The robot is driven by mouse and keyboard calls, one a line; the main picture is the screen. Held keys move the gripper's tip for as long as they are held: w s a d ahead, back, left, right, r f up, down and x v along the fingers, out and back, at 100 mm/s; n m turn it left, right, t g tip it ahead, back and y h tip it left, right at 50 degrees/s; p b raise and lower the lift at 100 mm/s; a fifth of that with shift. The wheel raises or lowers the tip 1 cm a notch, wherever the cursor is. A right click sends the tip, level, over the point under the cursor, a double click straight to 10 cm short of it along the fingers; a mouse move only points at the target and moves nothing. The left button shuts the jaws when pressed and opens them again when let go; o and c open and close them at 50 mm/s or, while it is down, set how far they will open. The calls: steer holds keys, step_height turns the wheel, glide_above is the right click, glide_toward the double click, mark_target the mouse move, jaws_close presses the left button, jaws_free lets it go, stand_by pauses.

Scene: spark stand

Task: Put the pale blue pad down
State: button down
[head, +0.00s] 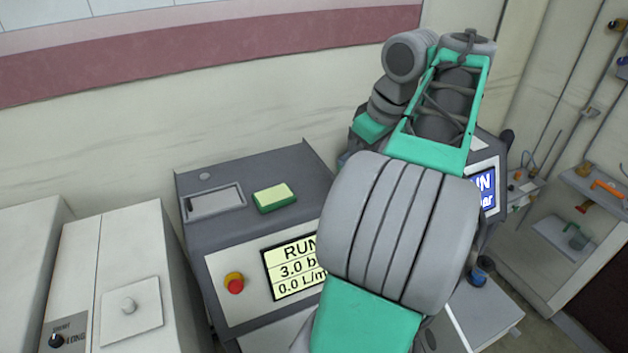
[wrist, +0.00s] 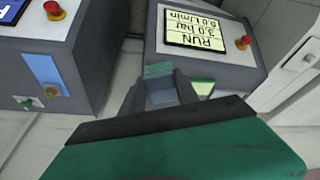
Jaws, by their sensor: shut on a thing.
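In the wrist view my gripper (wrist: 160,84) is shut on the pale blue pad (wrist: 160,94). The pad shows between the two dark fingers as a pale blue-grey face, with a teal-green edge at its far end. The grip is over or close to the grey machine with the yellow RUN display; I cannot tell whether the pad touches anything. In the head view my arm covers the middle, and neither the fingers nor the pad can be seen.
The grey machine (head: 250,165) has a yellow-topped green pad (head: 273,197), a shallow rectangular recess (head: 215,201), a RUN display (head: 293,265) and a red button (head: 234,283). A second machine with a blue display (head: 483,190) stands right. White cabinets (head: 125,240) stand left.

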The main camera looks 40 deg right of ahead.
steer(key=w+f+b, duration=0.2)
steer(key=w+f, duration=0.2)
steer(key=w, duration=0.3)
steer(key=b, duration=0.2)
glide_above(319, 189)
steer(key=s, duration=0.1)
steer(key=f, duration=0.4)
steer(key=shift+s+f, duration=0.2)
steer(key=shift+f, duration=0.05)
steer(key=b+x, duration=0.1)
steer(key=x, duration=0.2)
steer(key=shift+s, duration=0.2)
steer(key=shift+f, duration=0.25)
steer(key=shift+f+b, duration=0.2)
steer(key=shift+b, duration=0.15)
steer(key=c, duration=0.9)
jaws_free()
